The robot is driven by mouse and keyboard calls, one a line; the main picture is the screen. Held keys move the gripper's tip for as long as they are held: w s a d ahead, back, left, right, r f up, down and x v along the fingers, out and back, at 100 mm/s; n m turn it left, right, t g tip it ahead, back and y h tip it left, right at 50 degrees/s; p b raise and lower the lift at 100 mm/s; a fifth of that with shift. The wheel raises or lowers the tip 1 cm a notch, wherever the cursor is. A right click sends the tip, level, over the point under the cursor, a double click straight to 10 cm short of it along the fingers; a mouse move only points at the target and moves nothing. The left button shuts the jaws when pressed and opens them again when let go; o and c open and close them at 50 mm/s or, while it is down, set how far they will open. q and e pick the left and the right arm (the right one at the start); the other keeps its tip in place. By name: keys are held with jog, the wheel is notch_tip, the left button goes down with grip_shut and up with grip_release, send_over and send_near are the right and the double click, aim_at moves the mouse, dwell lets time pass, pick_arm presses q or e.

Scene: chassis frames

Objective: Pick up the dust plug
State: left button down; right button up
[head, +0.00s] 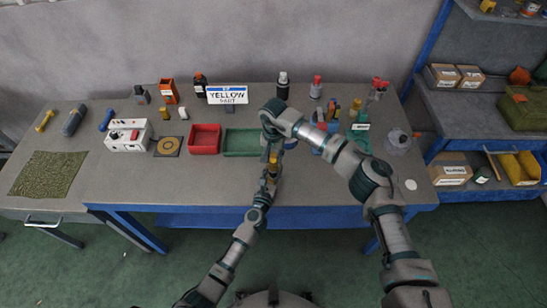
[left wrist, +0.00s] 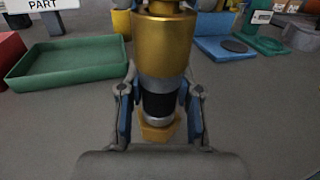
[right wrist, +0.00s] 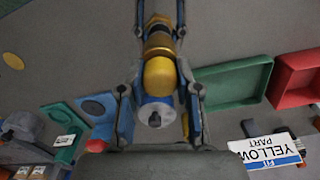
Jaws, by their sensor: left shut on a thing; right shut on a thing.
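A brass-coloured cylindrical fitting (left wrist: 165,40) with a black band stands between my grippers. My left gripper (head: 270,173) is shut on its lower part, around the black band. A yellow faceted end (left wrist: 157,130) shows below the band in the left wrist view. My right gripper (head: 275,146) comes from above and is shut on the other end. There the right wrist view shows a rounded yellow piece (right wrist: 159,76) and a blue ring with a silver tip (right wrist: 154,113). I cannot tell which part is the dust plug, or whether these pieces are joined.
A green tray (head: 241,153) and a red bin (head: 205,150) sit left of my grippers. Blue and green fixtures and bottles crowd the right. The bench front is clear.

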aim_at(274, 154)
jog(key=shift+r, duration=0.15)
notch_tip(274, 154, up, 10)
jog(key=shift+f, duration=0.1)
pick_arm(q)
jog(key=c, duration=0.7)
grip_release()
jog(key=shift+s, duration=0.1)
